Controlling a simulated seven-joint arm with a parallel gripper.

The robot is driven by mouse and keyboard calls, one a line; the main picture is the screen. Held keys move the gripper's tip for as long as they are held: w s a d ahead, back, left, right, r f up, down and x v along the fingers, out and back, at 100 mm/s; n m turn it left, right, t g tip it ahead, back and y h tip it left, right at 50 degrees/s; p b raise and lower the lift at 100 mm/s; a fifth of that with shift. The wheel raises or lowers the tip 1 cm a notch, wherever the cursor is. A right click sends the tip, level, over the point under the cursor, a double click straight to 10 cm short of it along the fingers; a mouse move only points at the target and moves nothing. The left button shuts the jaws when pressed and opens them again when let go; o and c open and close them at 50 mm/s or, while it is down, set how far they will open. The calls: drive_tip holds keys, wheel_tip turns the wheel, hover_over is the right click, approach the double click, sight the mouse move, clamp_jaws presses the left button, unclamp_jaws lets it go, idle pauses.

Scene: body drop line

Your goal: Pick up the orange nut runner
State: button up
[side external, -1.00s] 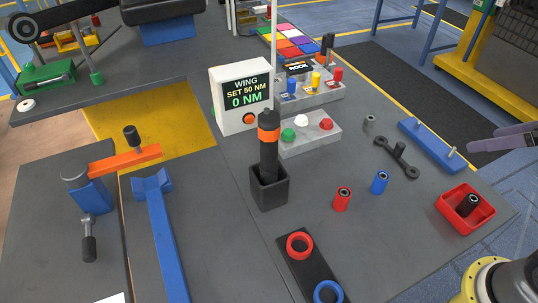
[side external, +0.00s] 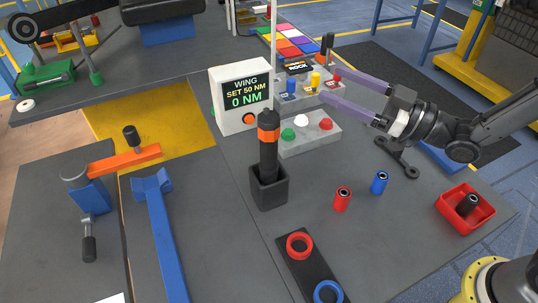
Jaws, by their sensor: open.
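The nut runner (side external: 268,150) is a black upright tool with an orange band near its top. Its lower end stands in a square black holder (side external: 269,188) on the grey table. My gripper (side external: 328,86) is at the upper right of it, with two purple fingers spread apart and pointing left. The gripper is empty and apart from the nut runner. The fingers show in front of the button boxes.
A display box (side external: 241,98) reading "WING SET 50 NM 0 NM" stands just behind the nut runner. A grey button box (side external: 308,134) is to its right. Red (side external: 342,198) and blue (side external: 379,182) sockets stand at the right, near a red tray (side external: 465,207). A black plate with rings (side external: 312,262) lies in front.

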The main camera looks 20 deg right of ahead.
sight(276, 144)
drive_tip(key=s+a+f+g, duration=0.2)
drive_tip(key=a+f+g, duration=0.15)
drive_tip(key=f, duration=0.85)
drive_tip(key=shift+t+y, duration=0.25)
drive_tip(key=shift+y, duration=0.15)
drive_tip(key=x, duration=0.8)
drive_tip(key=shift+s+a+f, duration=0.25)
drive_tip(key=shift+s+a, duration=0.1)
drive_tip(key=x, duration=0.6)
drive_tip(key=shift+w, duration=0.3)
drive_tip(key=shift+d, duration=0.1)
clamp_jaws()
drive_tip(key=shift+r, duration=0.2)
